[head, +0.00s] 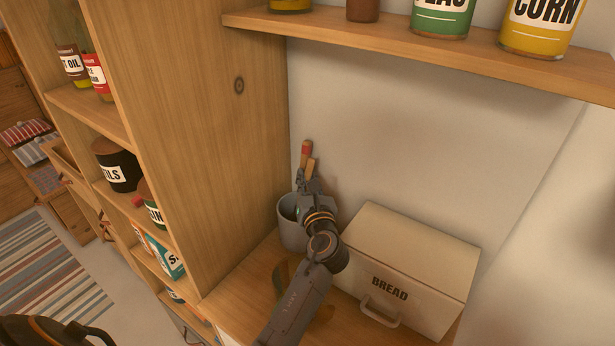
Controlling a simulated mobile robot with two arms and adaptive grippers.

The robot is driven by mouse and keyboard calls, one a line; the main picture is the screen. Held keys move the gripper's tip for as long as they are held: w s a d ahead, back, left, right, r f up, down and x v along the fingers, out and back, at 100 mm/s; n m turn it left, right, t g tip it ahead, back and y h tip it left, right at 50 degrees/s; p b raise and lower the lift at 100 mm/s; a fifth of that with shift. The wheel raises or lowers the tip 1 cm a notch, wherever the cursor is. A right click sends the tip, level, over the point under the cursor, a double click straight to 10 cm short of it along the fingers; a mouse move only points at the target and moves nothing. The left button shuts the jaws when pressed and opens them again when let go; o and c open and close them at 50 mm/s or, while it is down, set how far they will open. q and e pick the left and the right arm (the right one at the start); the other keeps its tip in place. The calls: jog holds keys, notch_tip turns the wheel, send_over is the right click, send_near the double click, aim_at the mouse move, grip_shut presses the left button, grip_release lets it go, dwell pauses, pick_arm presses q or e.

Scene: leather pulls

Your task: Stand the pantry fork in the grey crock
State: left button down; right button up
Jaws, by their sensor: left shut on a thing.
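The grey crock (288,234) stands on the wooden counter, close to the tall wooden side panel. My left gripper (309,182) is above the right part of the crock's mouth and hides part of its rim. It is shut on a wooden handle with a red band, which I take to be the pantry fork (306,149). The handle sticks up past the fingers, nearly upright. A paler wooden piece shows beside it; I cannot tell whether it belongs to the fork. The tines are hidden, so I cannot tell whether they are inside the crock. My right gripper is not in view.
A cream bread box (413,259) stands right of the crock, near my left arm. A shelf (420,52) with cans hangs above. Side shelves (93,112) with bottles and tins are at the left. A striped rug (45,265) lies on the floor.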

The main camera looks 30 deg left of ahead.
pick_arm(q)
jog(key=c, duration=1.3)
grip_release()
jog(key=shift+r, duration=0.1)
notch_tip(320, 180, up, 10)
jog(key=shift+f, duration=0.1)
